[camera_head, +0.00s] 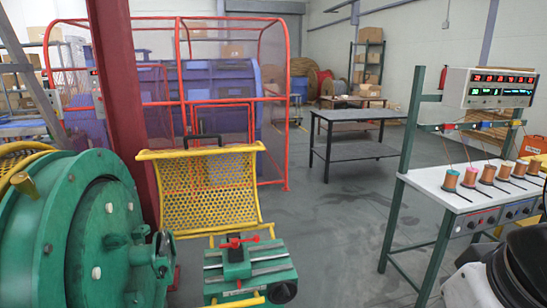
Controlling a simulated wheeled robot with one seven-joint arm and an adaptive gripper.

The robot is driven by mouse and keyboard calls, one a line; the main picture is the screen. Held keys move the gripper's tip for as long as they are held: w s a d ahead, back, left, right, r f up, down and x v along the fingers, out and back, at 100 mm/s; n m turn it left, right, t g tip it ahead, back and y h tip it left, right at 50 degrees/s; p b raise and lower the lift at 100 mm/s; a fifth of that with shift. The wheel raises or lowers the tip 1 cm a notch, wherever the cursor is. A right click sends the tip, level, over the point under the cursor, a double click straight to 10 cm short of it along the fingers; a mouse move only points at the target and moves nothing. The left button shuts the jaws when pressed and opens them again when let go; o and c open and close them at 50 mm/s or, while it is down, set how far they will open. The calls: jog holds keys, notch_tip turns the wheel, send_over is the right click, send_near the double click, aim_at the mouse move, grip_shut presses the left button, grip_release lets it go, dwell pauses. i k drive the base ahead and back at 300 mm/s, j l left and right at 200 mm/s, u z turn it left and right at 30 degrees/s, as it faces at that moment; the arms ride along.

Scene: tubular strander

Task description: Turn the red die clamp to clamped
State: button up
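The red die clamp (238,243) sits on top of a green die stand (237,268) at the lower middle of the head view. Its red bar lies roughly level and crosswise, with a small knob at its left end. I cannot tell from its pose whether it is clamped. Two pale rails run across the stand on either side. My gripper is not in view. Part of my arm, black and white, shows at the lower right corner, well apart from the clamp.
A yellow mesh guard (208,185) stands tilted just behind the stand. A large green round machine housing (110,235) is at the left, beside a red post (122,90). A bench with thread spools (470,190) is at the right. Grey floor (335,225) is clear between them.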

aim_at(234, 244)
jog(key=i+j, duration=0.2)
jog(key=i, duration=0.25)
jog(key=i+j+z, duration=0.1)
jog(key=i+j, duration=0.15)
jog(key=i, duration=0.25)
